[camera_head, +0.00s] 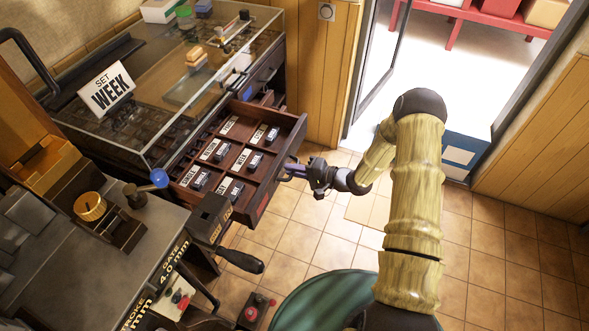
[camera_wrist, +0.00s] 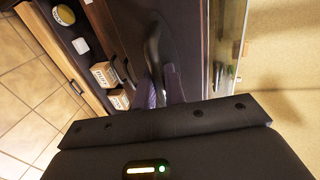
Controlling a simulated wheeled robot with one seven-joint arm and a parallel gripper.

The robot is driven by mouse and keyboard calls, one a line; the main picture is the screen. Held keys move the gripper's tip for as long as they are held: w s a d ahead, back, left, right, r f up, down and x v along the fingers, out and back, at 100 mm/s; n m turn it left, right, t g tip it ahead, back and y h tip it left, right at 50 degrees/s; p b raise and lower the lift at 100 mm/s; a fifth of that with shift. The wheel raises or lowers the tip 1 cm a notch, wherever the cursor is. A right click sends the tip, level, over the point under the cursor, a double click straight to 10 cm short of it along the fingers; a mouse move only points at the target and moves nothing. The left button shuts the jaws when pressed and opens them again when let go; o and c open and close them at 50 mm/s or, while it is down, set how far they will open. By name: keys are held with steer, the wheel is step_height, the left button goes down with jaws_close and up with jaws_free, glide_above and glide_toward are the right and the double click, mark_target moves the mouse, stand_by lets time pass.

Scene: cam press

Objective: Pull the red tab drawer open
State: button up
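A dark wooden drawer (camera_head: 288,128) stands pulled out from under the glass-topped counter, its inside in view with several labelled blocks. A red tab (camera_head: 263,204) shows on its front face near the lower end. My gripper (camera_head: 287,171) is at the middle of that drawer front, its two purple fingers reaching toward it. In the wrist view my gripper (camera_wrist: 160,84) has its fingers on either side of a curved black handle (camera_wrist: 153,46), which fills the gap between them. The handle is on a dark front panel (camera_wrist: 185,40). The red tab is not visible in the wrist view.
The glass-topped counter (camera_head: 150,150) carries a "SET WEEK" sign (camera_head: 106,88). A grey press bench (camera_head: 75,265) with a black-handled lever (camera_head: 240,260) stands at lower left. Tiled floor (camera_head: 480,260) is open to the right of the drawer. A doorway lies behind.

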steer(key=shift+o, duration=0.4)
steer(key=v, duration=1.7)
steer(key=shift+d+b, duration=0.15)
steer(key=shift+b, duration=0.25)
steer(key=shift+s, duration=0.1)
steer(key=w+d+r+n+t+h+p, duration=0.1)
steer(key=w+d+r+n+h+p, duration=0.15)
steer(key=r+h, duration=0.45)
steer(key=w+d+r+n+h+p, duration=0.1)
steer(key=w+r+h+p, duration=0.1)
steer(key=r+h+p, duration=0.45)
steer(key=s+a+r+g, duration=0.2)
steer(key=s+r, duration=0.4)
steer(key=s, duration=0.3)
steer(key=s+a+r+n+g+p, duration=0.1)
steer(key=s+a+r+g, duration=0.1)
steer(key=s+r, duration=0.4)
steer(key=s+a, duration=0.1)
steer(key=s, duration=0.2)
steer(key=shift+s+a+r+g+h, duration=0.2)
steer(key=shift+s+a+g+h, duration=0.05)
steer(key=shift+g+h, duration=0.15)
